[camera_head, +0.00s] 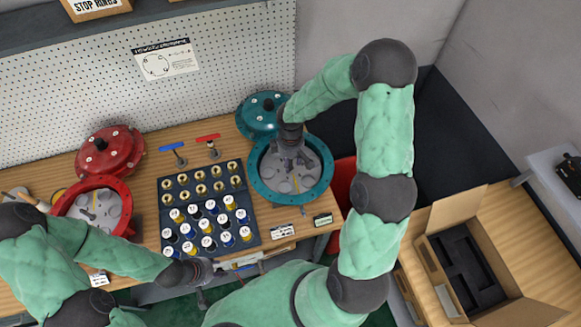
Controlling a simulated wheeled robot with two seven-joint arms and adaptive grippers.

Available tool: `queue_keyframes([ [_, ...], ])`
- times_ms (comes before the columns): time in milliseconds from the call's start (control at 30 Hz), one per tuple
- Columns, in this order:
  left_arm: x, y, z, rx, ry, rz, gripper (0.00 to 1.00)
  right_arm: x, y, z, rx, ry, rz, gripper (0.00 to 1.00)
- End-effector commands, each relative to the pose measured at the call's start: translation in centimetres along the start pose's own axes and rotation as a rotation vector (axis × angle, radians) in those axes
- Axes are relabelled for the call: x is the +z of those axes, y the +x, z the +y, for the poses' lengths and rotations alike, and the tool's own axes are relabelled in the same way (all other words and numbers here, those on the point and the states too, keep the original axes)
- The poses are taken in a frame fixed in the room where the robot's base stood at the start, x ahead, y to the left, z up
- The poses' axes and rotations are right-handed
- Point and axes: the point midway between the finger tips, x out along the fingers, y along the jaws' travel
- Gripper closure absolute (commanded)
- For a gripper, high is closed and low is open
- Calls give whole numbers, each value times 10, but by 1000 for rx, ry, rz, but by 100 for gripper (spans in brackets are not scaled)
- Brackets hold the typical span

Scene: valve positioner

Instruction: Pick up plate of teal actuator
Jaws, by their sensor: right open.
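The teal actuator (257,187) stands open on the right part of the workbench, a round teal housing with a flange. Its grey plate (282,185) lies inside the ring and has round marks or holes on it. My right gripper (294,163) reaches down over the plate from above, open, and covers part of it. I cannot tell whether its fingers touch the plate. The teal lid (257,112) lies just behind the housing. My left gripper (203,284) is at the bench's front edge, away from the actuator; its fingers are too unclear to read.
A red actuator (75,200) with its red lid (109,151) stands at the left. A dark tray (180,236) of several capped parts lies between the actuators. Blue (173,148) and red (208,138) T-handled tools stand behind it. An open cardboard box (440,268) is at right.

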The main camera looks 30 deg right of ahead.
Motion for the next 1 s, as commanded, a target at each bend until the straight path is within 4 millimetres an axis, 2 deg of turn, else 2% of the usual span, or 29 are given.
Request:
queue_keyframes([
  [167, 0, 0, 0, 0, 0, 0, 60, 0, 0, 0, 1, 0, 0, 59],
  [200, 0, 0, 0, 0, 0, 0, 60, 0, 0, 0, 1, 0, 0, 65],
  [300, 0, 0, 0, 0, 0, 0, 60, 0, 0, 0, 1, 0, 0, 93],
  [333, 0, 0, 0, 0, 0, 0, 60, 0, 0, 0, 1, 0, 0, 100],
  [767, 0, 0, 0, 0, 0, 0, 60, -1, -4, 1, 3, 0, 2, 100],
  [867, 0, -1, 0, 0, 0, 0, 60, -1, -13, 2, 6, 0, 2, 100],
  [1000, 0, -2, 1, 0, 0, 0, 60, -1, -36, 2, 7, 0, 4, 100],
])
